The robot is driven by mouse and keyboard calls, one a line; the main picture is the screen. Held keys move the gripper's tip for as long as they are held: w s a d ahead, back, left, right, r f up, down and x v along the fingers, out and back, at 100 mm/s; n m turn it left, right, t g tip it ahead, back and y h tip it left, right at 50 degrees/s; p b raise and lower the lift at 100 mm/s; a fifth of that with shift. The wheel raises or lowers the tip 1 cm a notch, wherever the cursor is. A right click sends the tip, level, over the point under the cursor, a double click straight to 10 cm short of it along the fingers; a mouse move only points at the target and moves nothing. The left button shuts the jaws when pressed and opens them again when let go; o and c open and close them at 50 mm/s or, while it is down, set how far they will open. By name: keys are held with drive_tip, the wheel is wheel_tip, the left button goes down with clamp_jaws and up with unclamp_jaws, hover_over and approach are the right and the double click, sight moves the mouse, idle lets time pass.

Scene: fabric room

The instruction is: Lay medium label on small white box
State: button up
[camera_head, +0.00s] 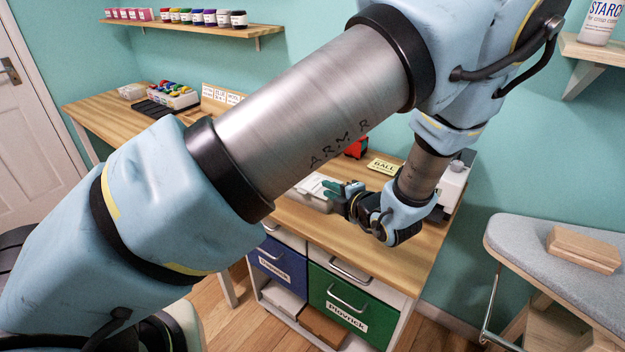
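A white box (308,194) lies on the wooden worktop, partly hidden behind my arm. Faint dark marks show on its top, too small to read. My gripper (333,190) has teal fingertips pointing left, at the right end of this box in the picture. I cannot tell whether it touches the box, or whether it is open or holds anything. Several white cards with print (222,95) stand at the back of the far bench; I cannot tell which, if any, is the medium label. A yellow card reading "SALE" (383,166) lies behind my gripper.
A white machine (456,185) stands at the worktop's right end. Blue (277,264) and green (347,303) drawers sit below. An ironing board (520,254) with a wooden block (583,250) is at the right. My arm hides much of the middle.

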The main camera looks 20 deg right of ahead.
wheel_tip(320, 180, up, 7)
drive_tip(key=s+p, duration=0.2)
drive_tip(key=p, duration=0.4)
drive_tip(key=shift+s, duration=0.4)
drive_tip(key=w+a+r+n+g+y+b, duration=0.1)
drive_tip(key=w+a+n+g+y, duration=0.2)
drive_tip(key=a+n, duration=0.4)
drive_tip(key=w+a+n+g+y, duration=0.2)
drive_tip(key=a+n+y, duration=0.1)
drive_tip(key=a+n, duration=0.35)
drive_tip(key=s+a+r+m+g+h+b, duration=0.1)
drive_tip(key=a+r+m+g+h+b, duration=0.1)
drive_tip(key=a+m, duration=0.9)
drive_tip(key=s+a+r+m+g+h+b, duration=0.1)
drive_tip(key=a+r+m+g+h, duration=0.3)
drive_tip(key=a+m, duration=0.8)
drive_tip(key=m+g+h+b, duration=0.1)
drive_tip(key=m, duration=0.9)
drive_tip(key=shift+s+a, duration=0.15)
drive_tip(key=shift+s, duration=0.25)
